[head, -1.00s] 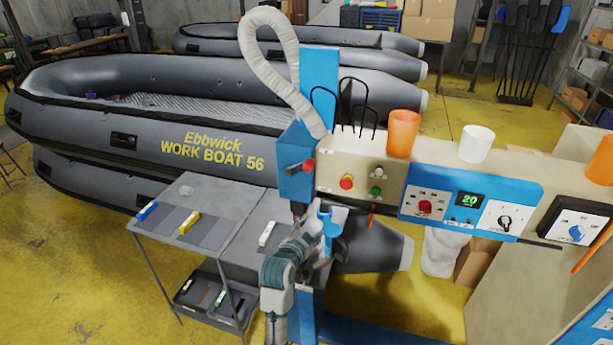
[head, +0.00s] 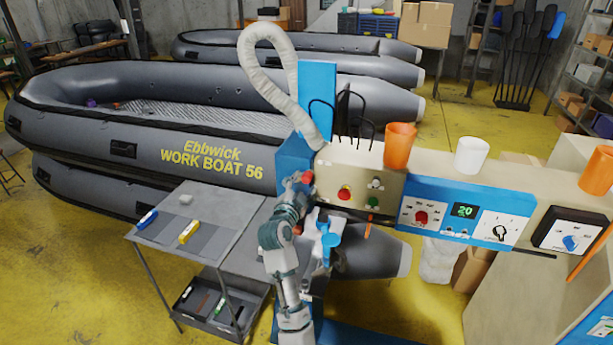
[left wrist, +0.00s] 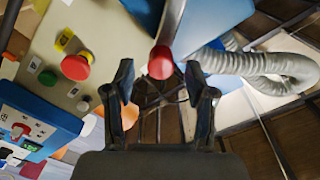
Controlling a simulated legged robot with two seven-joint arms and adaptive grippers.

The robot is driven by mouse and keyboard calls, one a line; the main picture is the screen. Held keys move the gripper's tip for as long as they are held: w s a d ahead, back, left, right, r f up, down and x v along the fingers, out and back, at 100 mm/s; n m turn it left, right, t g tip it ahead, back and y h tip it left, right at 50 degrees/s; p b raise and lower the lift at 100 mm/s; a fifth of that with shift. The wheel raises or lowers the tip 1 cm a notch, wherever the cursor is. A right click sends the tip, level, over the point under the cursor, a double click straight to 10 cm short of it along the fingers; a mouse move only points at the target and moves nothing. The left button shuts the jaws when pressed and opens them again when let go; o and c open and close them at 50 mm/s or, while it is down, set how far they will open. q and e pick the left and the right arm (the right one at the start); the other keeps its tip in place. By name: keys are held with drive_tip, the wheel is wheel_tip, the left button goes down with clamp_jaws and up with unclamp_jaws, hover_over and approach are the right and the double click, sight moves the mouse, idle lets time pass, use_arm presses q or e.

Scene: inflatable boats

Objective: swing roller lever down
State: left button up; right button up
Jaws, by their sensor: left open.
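The roller lever has a red ball knob (head: 307,178) at the side of the blue machine head (head: 292,153). In the left wrist view the red knob (left wrist: 160,61) shows between and just beyond the fingertips, with its bar running up behind it. My left gripper (head: 298,187) is right at the knob in the head view, and my wrist partly covers the lever there. In the left wrist view the gripper's two fingers (left wrist: 160,82) stand apart, one on each side of the knob, with no clear contact. My right gripper is not in view.
A beige control box (head: 355,170) with red and green buttons is just right of the lever. A blue bracket (head: 327,243) is below. A pale hose (head: 262,62) loops above. A grey side table (head: 215,205) stands left, and inflatable boats (head: 150,105) lie behind.

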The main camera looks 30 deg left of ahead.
sight(305, 181)
use_arm(q)
drive_tip(key=shift+x, duration=1.8)
clamp_jaws()
